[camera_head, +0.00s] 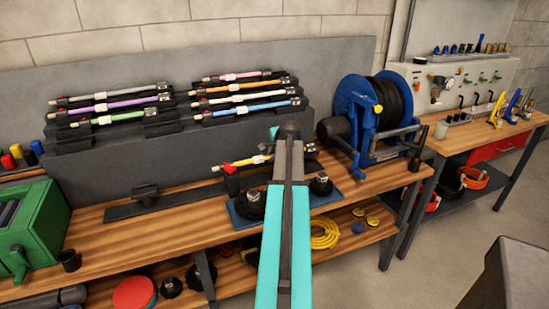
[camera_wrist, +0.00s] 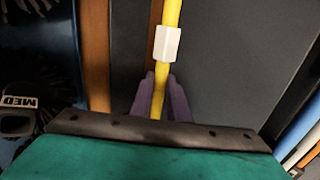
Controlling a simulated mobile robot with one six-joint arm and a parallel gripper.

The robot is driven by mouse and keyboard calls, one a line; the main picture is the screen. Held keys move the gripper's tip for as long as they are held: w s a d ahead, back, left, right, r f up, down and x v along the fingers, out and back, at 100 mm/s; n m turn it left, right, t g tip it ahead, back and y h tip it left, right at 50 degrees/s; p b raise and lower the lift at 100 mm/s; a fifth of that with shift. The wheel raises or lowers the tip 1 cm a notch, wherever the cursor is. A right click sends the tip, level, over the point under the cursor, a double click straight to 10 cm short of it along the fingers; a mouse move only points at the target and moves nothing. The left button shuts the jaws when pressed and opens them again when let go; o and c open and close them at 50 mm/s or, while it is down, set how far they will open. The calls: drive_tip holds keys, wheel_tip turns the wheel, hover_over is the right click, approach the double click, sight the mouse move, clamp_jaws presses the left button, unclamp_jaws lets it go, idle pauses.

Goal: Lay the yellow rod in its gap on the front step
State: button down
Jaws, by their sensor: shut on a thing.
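The yellow rod (camera_head: 256,160) has a white sleeve and red near its left end. It is held in front of the dark stepped rack (camera_head: 85,180), its middle partly hidden behind my arm in the head view. In the wrist view the yellow rod (camera_wrist: 172,12) runs up the picture, with the white sleeve just beyond my gripper (camera_wrist: 163,84). The purple fingers are shut on it. The rack's steps carry several other rods, among them a green rod (camera_head: 115,117) and a blue rod (camera_head: 245,108) towards the front. I cannot clearly make out the gap.
A blue mat (camera_head: 240,219) with dark round brushes lies on the bench below the rod. A blue hose reel (camera_head: 352,95) stands close on the right. A green box (camera_head: 40,225) stands at the left. A small dark stand (camera_head: 145,191) is on the bench before the rack.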

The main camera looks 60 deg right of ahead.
drive_tip(key=shift+r+p, duration=1.7)
drive_tip(key=shift+r, duration=0.95)
drive_tip(key=shift+a, duration=0.1)
